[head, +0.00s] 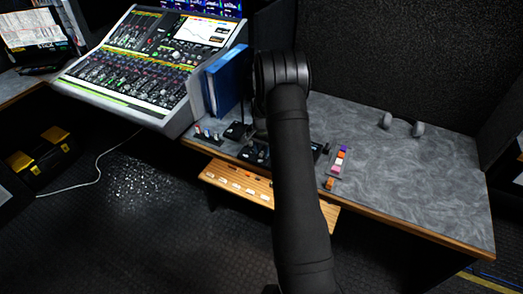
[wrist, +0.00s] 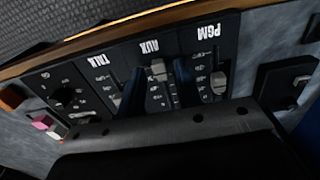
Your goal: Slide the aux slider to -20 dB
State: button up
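The aux slider (wrist: 158,70) has a pale grey cap. It sits in the middle strip of a dark panel, just below the upside-down AUX label, in the wrist view. My gripper (wrist: 160,88) has one dark blue finger on each side of the aux cap, with visible gaps between. It is open and holds nothing. The dB marks beside the slot are too small to read. In the head view my arm hides the gripper and most of the panel.
The TALK slider (wrist: 117,101) and PGM slider (wrist: 218,82) flank the aux strip closely. A knob (wrist: 65,97) and coloured buttons (wrist: 44,122) lie left in the wrist view. The mixing console (head: 130,70) and blue binders (head: 228,80) stand left of my arm; the right desktop (head: 420,180) is mostly clear.

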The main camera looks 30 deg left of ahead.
grip_shut()
jog(key=shift+w, duration=1.8)
jog(key=shift+o, duration=1)
grip_release()
notch_tip(320, 180, up, 17)
jog(key=shift+r, duration=0.2)
